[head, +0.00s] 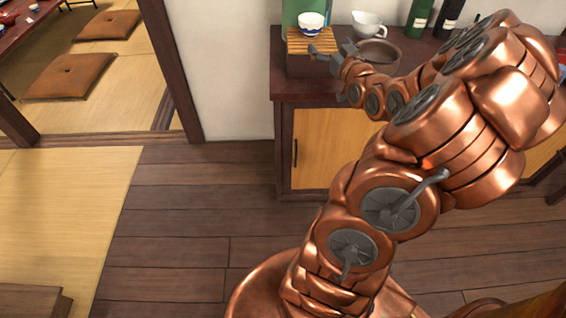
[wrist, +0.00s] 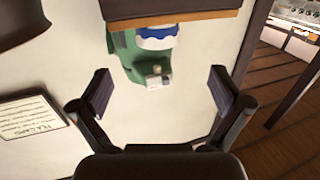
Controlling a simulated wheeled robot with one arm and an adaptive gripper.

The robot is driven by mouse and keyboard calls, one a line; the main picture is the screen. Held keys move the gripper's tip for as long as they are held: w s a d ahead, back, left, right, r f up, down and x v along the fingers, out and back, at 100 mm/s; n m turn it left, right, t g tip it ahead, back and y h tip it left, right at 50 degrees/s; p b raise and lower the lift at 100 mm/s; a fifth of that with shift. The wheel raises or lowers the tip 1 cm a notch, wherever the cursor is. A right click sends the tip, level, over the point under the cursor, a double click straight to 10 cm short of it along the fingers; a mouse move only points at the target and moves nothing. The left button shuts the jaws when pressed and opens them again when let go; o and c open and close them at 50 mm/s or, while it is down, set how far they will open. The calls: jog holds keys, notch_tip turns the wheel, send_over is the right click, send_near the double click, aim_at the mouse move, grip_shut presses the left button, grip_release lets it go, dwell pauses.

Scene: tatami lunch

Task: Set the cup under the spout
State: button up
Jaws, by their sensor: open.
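The cup (head: 311,25) is white with a blue band. It stands upright on the slatted wooden tray (head: 298,43) of a green dispenser (head: 291,12), whose top is cut off in the head view. In the wrist view, which looks upside down, the cup (wrist: 157,41) shows partly, beside the green body (wrist: 123,45); a small pale part (wrist: 157,78), perhaps the spout, shows near it. My gripper (head: 332,50) is open and empty, just in front and to the right of the cup, apart from it. Its fingers (wrist: 160,92) are spread wide in the wrist view.
A brown bowl (head: 380,57), a white pitcher (head: 369,24) and dark bottles (head: 420,18) stand on the counter right of the tray. The wooden cabinet (head: 330,150) is below. Open floor (head: 180,220) lies to the left, with tatami and cushions (head: 70,76) beyond.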

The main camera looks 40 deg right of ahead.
jog(key=w+a+f+g+y, duration=0.1)
jog(key=a+f, duration=0.1)
jog(key=a, duration=0.1)
jog(key=w+a+f+n+g, duration=0.1)
jog(key=a+f+g, duration=0.1)
jog(key=a, duration=0.1)
jog(key=a+f+g+y, duration=0.1)
jog(key=a+f, duration=0.1)
jog(key=shift+w+a+f+n+y, duration=0.1)
jog(key=shift+w+a+n+y, duration=0.2)
jog(key=shift+w+a+n, duration=0.1)
jog(key=s+a+f+n+g+y, duration=0.1)
jog(key=s+a+f+g, duration=0.15)
jog(key=a, duration=0.25)
jog(key=s+a+f+g, duration=0.2)
jog(key=a+g, duration=0.1)
jog(key=a, duration=0.2)
jog(key=s+a+r+g+y, duration=0.1)
jog(key=s+a+g, duration=0.4)
jog(key=s+a, duration=0.5)
jog(key=s+a+r+n+g+y, duration=0.1)
jog(key=s+a+g, duration=0.4)
jog(key=s+a, duration=0.5)
jog(key=s+r, duration=0.1)
jog(key=s, duration=0.4)
jog(key=shift+s+a+r, duration=0.2)
jog(key=shift+a, duration=0.2)
